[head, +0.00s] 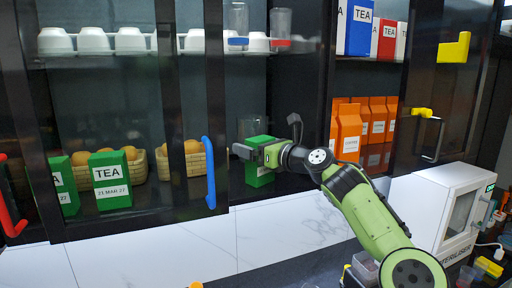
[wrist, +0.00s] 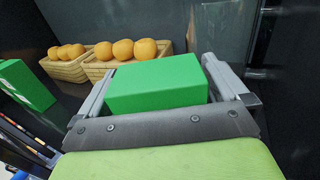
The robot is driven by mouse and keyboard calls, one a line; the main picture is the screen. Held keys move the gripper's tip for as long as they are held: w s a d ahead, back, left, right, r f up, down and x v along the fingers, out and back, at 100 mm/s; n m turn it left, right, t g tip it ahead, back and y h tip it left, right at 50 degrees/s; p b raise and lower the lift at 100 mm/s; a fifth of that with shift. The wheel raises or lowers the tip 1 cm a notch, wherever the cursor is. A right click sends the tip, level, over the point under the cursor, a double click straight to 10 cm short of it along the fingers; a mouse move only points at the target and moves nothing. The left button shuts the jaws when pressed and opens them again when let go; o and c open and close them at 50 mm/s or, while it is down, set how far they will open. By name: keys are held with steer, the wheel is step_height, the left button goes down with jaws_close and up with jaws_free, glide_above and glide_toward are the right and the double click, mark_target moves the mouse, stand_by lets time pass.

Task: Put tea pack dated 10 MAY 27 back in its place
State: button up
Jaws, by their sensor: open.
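A green tea pack (head: 260,175) stands on the lower cabinet shelf, partly hidden by my gripper (head: 256,151). Its date cannot be read. In the wrist view the green pack (wrist: 156,86) lies between the two open fingers of my gripper (wrist: 160,68), one on each side; whether they touch it is unclear. Another green TEA pack (head: 111,180) labelled "21 MAR 27" stands on the same shelf at the left. A third green pack (head: 66,186) is beside it, partly behind the door frame, its date not legible.
Baskets (head: 192,167) of orange fruit stand behind the green packs. Orange packs (head: 349,132) fill the shelf at right, with blue (head: 357,32) and red TEA packs above. A blue door handle (head: 210,172) and dark frames stand close left of my gripper. A white steriliser (head: 437,205) is at lower right.

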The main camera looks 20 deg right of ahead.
steer(key=shift+r, duration=0.2)
steer(key=b+v, duration=0.5)
steer(key=v, duration=0.7)
steer(key=shift+f, duration=0.15)
